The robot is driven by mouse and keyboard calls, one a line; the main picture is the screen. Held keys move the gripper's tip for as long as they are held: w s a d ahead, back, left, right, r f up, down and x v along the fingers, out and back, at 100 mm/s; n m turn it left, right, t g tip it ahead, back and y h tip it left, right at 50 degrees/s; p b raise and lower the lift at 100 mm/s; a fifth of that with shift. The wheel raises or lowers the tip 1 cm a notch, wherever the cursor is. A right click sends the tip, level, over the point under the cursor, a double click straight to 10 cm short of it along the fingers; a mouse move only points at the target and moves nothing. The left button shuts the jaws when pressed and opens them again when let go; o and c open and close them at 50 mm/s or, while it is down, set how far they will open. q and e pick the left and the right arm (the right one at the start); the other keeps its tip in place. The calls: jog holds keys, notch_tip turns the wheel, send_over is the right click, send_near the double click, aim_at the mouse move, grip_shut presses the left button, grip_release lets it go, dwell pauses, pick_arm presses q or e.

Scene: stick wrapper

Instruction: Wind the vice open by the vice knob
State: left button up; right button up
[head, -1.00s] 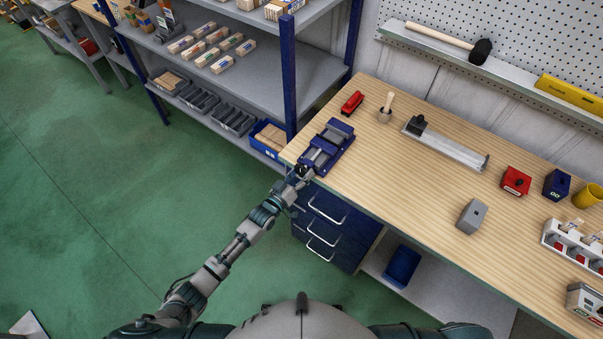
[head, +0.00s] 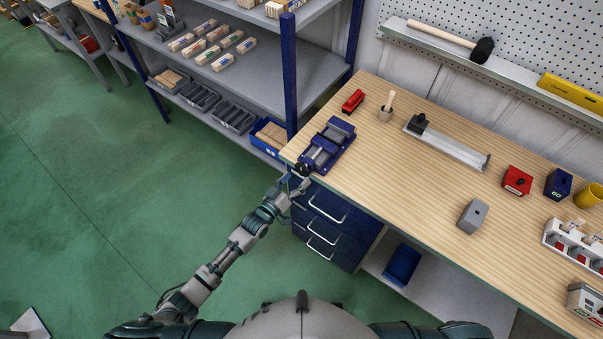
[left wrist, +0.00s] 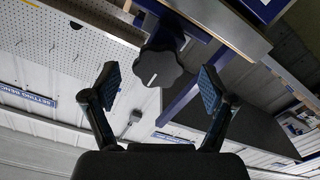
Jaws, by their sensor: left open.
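The blue vice (head: 328,145) sits on the left end of the wooden workbench, with its knob at the near edge. The dark, lobed vice knob (left wrist: 159,69) shows large in the left wrist view, with a small pale mark on its face. My left gripper (head: 297,181) is just off the bench's edge, close in front of the knob. In the left wrist view my left gripper (left wrist: 160,85) is open, its two blue-padded fingers on either side of the knob, with visible gaps. My right gripper is not in view.
On the workbench (head: 440,200) are a red tool (head: 353,101), a small pot with a brush (head: 385,108), a long grey fixture (head: 445,143) and a grey block (head: 472,216). A shelf rack (head: 290,80) stands close left of the vice. Drawers (head: 325,225) are below.

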pick_arm(q)
jog(key=v, duration=0.8)
jog(key=shift+s+a, duration=0.15)
jog(key=shift+a, duration=0.05)
jog(key=shift+f, duration=0.2)
jog(key=s+a+f+g+y, duration=0.1)
jog(key=a+f+y, duration=0.15)
jog(key=f, duration=0.55)
jog(key=a+f+g+y, duration=0.15)
jog(key=a+f, duration=0.25)
jog(key=f, duration=0.4)
jog(key=s+a+f+g+y, duration=0.25)
jog(key=s+f, duration=0.25)
jog(key=f, duration=0.4)
jog(key=s+a+f+g+y, duration=0.1)
jog(key=s+a+f+y, duration=0.1)
jog(key=s+a+f, duration=0.35)
jog(key=s+f+g, duration=0.2)
jog(key=s+f, duration=0.4)
jog(key=s, duration=0.5)
jog(key=s+a+f+g+y, duration=0.1)
jog(key=s+f+g, duration=0.2)
jog(key=s+f, duration=0.3)
jog(key=s+a+f+g+y, duration=0.1)
jog(key=s+f, duration=0.5)
jog(key=s, duration=1)
jog(key=shift+s+a+f+m+g+b, duration=0.15)
jog(key=shift+a+f+m+g+b, duration=0.15)
jog(key=shift+g, duration=0.5)
